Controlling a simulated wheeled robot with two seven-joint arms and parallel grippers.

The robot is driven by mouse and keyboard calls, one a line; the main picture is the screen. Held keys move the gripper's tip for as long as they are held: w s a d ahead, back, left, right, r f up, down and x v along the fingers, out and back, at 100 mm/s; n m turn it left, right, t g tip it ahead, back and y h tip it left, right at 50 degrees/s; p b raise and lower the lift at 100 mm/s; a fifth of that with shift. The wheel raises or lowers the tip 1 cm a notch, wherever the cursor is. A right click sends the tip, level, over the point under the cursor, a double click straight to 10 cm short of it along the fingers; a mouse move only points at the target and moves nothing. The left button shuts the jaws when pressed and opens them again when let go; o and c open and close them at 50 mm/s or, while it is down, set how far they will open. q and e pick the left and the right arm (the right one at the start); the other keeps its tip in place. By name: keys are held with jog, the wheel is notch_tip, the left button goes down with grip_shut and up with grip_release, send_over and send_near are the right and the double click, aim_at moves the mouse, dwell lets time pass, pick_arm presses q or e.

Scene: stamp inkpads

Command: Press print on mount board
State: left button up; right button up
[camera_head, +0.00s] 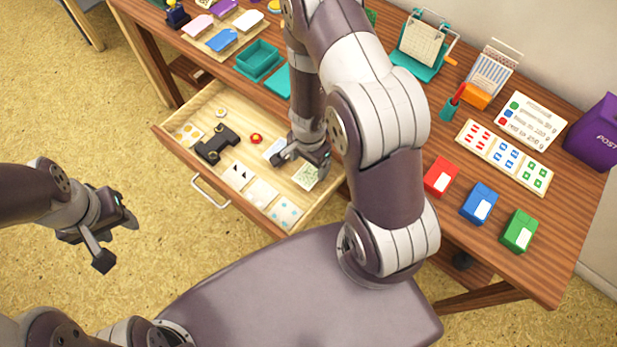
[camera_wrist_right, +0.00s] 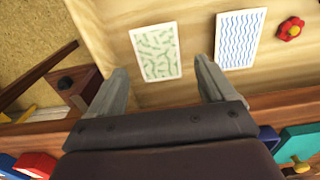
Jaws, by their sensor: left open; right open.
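My right gripper (camera_head: 301,164) is open over the right end of the open drawer (camera_head: 233,97). In the right wrist view a green-patterned card (camera_wrist_right: 156,52) lies on the drawer floor between and beyond the open fingertips (camera_wrist_right: 160,72). No contact with it can be made out. The same green card shows in the head view (camera_head: 306,177), beside the gripper. My left gripper (camera_head: 120,238) is open and empty over the floor, left of the desk. I cannot tell which piece is the mount board.
The drawer also holds a red flower piece (camera_head: 256,138), a dark roller-like object (camera_head: 217,144) and several patterned cards (camera_head: 262,193). Red (camera_head: 441,176), blue (camera_head: 479,203) and green (camera_head: 519,231) boxes stand on the desk's right. Teal trays (camera_head: 258,60) sit behind the drawer.

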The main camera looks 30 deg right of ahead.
aim_at(310, 174)
notch_tip(310, 174, down, 4)
jog(key=b, duration=0.2)
jog(key=shift+s+f+b, duration=0.1)
jog(key=shift+f+b, duration=0.1)
jog(key=shift+b, duration=0.15)
pick_arm(q)
notch_tip(310, 174, down, 4)
jog(key=shift+s, duration=0.15)
pick_arm(e)
jog(key=shift+r, duration=0.1)
jog(key=c, duration=0.7)
notch_tip(310, 174, up, 8)
jog(key=p, duration=0.8)
pick_arm(q)
notch_tip(310, 174, up, 7)
jog(key=shift+r, duration=0.15)
pick_arm(e)
jog(key=shift+f, duration=0.5)
pick_arm(q)
jog(key=shift+r, duration=0.2)
pick_arm(e)
jog(key=shift+r, duration=0.1)
